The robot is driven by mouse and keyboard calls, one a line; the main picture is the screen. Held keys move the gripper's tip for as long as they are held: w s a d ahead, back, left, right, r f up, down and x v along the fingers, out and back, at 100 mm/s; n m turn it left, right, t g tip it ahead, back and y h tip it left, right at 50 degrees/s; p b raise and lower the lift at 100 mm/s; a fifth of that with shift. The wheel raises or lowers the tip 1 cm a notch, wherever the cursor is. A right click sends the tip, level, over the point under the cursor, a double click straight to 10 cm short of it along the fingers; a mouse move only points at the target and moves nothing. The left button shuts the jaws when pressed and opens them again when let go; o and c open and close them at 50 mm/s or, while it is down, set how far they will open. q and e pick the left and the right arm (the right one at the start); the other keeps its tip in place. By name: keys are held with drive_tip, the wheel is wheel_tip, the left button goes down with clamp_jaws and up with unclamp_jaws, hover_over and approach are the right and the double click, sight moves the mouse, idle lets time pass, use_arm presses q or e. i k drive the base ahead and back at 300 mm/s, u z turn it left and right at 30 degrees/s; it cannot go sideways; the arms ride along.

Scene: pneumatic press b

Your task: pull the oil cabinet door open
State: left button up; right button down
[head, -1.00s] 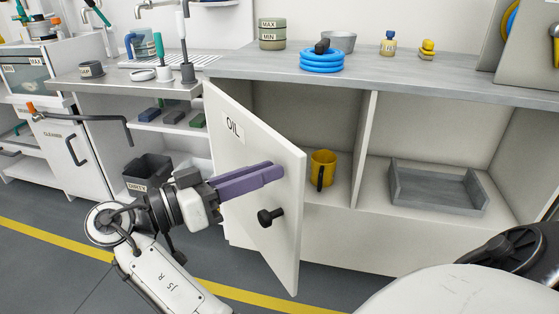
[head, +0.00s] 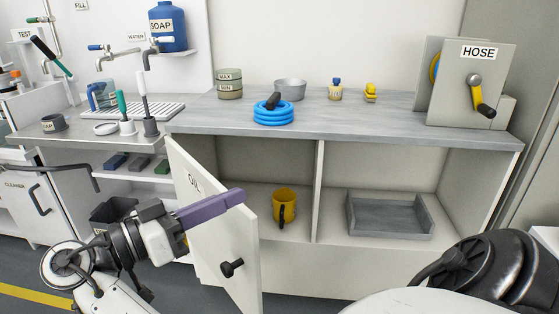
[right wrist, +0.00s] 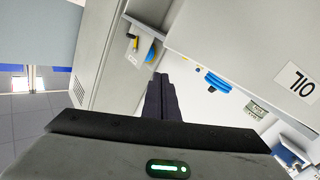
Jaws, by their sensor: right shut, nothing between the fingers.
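The white oil cabinet door (head: 208,239) stands open in the head view, swung out toward me from its left edge. In the right wrist view the door (right wrist: 245,60) shows with the OIL label (right wrist: 301,84). My right gripper (head: 243,196) has its purple fingers shut and empty, in front of the door's outer face near the upper free edge. I cannot tell whether they touch it. The knob is below the fingers. My left gripper is not in view.
Inside the cabinet are a yellow mug (head: 284,207) and a grey tray (head: 392,214). On the counter (head: 340,117) are a blue hose coil (head: 273,113), a metal bowl (head: 290,89) and a HOSE box (head: 468,84). A sink area lies to the left.

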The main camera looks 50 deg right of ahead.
sight(228, 243)
drive_tip(key=k, duration=0.9)
